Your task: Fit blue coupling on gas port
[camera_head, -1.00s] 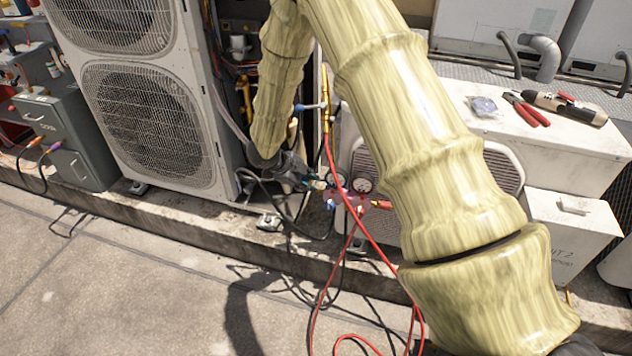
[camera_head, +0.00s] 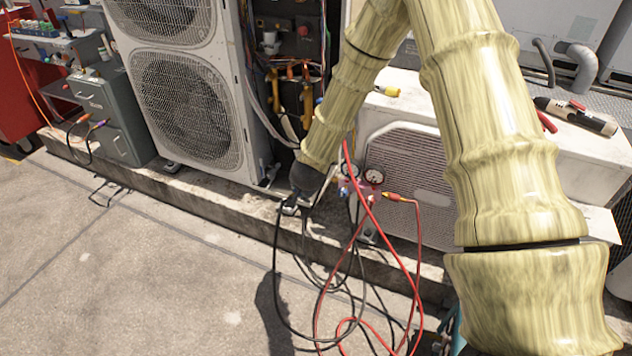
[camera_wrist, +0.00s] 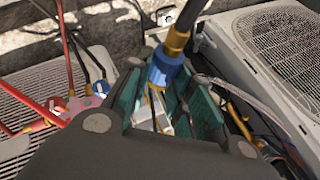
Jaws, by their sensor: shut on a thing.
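The blue coupling (camera_wrist: 166,70) sits between the green-padded fingers of my gripper (camera_wrist: 165,90) in the wrist view. A brass ferrule and black hose run from it toward the top of the picture. My gripper also shows in the head view (camera_head: 290,207), low in front of the condenser's base, with the black hose hanging from it. It is left of the gauge manifold and apart from the open service bay (camera_head: 292,95), where brass pipes and valves show. I cannot pick out the gas port for certain.
The pink manifold (camera_head: 352,188) with two gauges hangs by the smaller condenser (camera_head: 405,165). Red and black hoses loop onto the paving. The tall condenser (camera_head: 185,100) stands left of the bay. A torch (camera_head: 575,115) lies on the white top. Open paving lies front left.

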